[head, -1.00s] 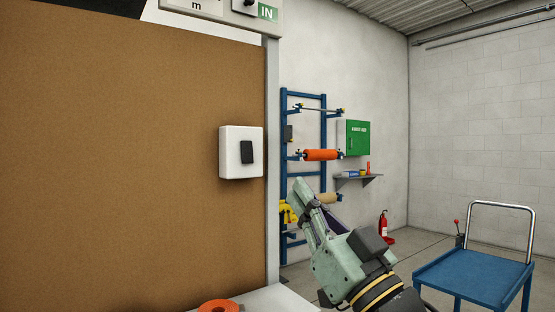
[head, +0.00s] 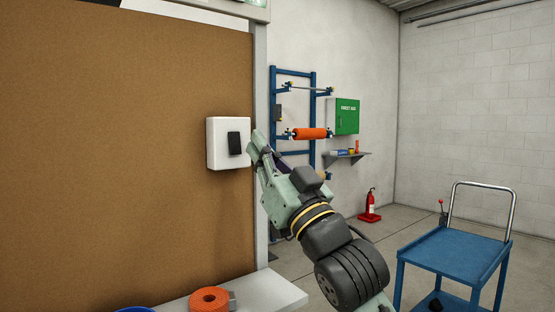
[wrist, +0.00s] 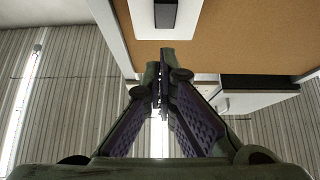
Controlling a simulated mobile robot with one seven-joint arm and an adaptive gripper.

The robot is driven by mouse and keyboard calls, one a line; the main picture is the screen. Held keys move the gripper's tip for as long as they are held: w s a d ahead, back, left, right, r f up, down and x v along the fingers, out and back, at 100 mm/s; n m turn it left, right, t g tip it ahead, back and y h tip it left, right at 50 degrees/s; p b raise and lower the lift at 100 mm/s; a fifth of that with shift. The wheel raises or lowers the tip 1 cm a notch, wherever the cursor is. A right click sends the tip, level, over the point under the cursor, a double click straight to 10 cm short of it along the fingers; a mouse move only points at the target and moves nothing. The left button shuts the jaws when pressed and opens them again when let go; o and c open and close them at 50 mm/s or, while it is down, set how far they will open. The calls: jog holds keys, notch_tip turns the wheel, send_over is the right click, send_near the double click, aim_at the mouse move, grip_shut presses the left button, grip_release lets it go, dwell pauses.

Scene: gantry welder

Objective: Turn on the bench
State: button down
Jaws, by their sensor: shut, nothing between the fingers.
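A white switch box (head: 215,144) with a black rocker (head: 234,144) is mounted on the brown board (head: 130,200), near its right edge. In the wrist view the white box (wrist: 140,20) and its dark rocker (wrist: 165,14) show at the top, beyond the fingertips. My gripper (head: 256,142) is just right of the box in the head view. In the wrist view its fingertips (wrist: 160,75) are together with nothing between them. They appear just short of the box; I cannot tell whether they touch it.
A white bench top (head: 262,294) below holds an orange roll (head: 209,300). A blue cart (head: 455,250) stands at right. A blue rack (head: 313,90), green cabinet (head: 347,116) and red extinguisher (head: 371,205) are at the back. The board's grey post (head: 261,60) is beside my gripper.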

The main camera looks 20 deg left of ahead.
aim_at(237, 135)
jog(key=shift+w+a+f+p, duration=0.2)
jog(key=shift+w+a, duration=0.4)
jog(key=shift+a, duration=0.2)
jog(key=shift+w+a+f+p, duration=0.15)
jog(key=shift+w+a, duration=0.45)
jog(key=shift+a, duration=0.15)
jog(key=shift+w+a+f+t+y+b, duration=0.3)
jog(key=shift+a+f+y+b, duration=0.25)
jog(key=shift+b, duration=0.7)
jog(key=shift+d+r+p, duration=0.25)
jog(key=shift+r+p, duration=0.05)
jog(key=shift+r, duration=0.05)
jog(key=shift+s+d+f, duration=0.1)
jog(key=shift+f, duration=0.05)
